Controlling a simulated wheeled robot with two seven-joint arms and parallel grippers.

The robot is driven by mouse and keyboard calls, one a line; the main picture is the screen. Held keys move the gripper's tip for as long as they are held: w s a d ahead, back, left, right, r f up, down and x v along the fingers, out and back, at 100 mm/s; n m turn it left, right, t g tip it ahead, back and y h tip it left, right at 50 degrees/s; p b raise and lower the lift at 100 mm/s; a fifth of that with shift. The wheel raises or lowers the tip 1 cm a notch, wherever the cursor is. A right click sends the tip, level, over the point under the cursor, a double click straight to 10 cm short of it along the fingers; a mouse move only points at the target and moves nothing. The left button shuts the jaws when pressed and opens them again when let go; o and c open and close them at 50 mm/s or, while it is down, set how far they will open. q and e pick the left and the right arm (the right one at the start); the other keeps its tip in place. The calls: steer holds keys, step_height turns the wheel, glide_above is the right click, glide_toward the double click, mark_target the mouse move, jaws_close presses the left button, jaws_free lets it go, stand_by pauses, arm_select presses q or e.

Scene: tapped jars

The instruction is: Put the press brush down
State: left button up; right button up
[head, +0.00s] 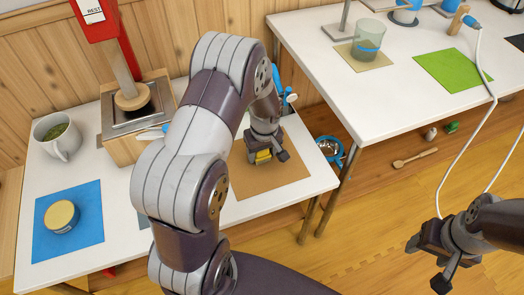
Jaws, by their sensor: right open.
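My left gripper (266,153) is low over the brown mat (242,180) at the right of the near white table. A small yellow piece (263,157) shows between its fingers, and I take it for part of the press brush. The rest of the brush is hidden by the gripper and arm, and I cannot tell whether it touches the mat. My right gripper (427,264) is open and empty at the lower right, over the wooden floor.
A press with a wooden plunger (132,97), a mug (59,136) and a yellow-lidded jar (61,216) on a blue mat (86,225) stand at left. A glass (368,40) and green mat (453,69) are on the other table. A white cable (483,110) hangs near my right gripper.

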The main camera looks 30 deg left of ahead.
arm_select(q)
steer(key=shift+o, duration=0.8)
steer(key=shift+r, duration=0.1)
steer(key=r+p, duration=0.1)
steer(key=r, duration=0.3)
steer(key=r+p, duration=0.1)
steer(key=r, duration=0.2)
steer(key=s+d+r+p, duration=0.1)
steer(key=r, duration=0.3)
steer(key=shift+r, duration=0.35)
steer(key=s+d+r+m, duration=0.2)
steer(key=s+d+m, duration=0.1)
steer(key=s+m, duration=0.2)
steer(key=s+d+r+m+h, duration=0.1)
steer(key=s+d+m, duration=0.3)
steer(key=s, duration=0.3)
steer(key=shift+s+r+m, duration=0.3)
steer(key=shift+r+m, duration=0.05)
steer(key=shift+m, duration=0.15)
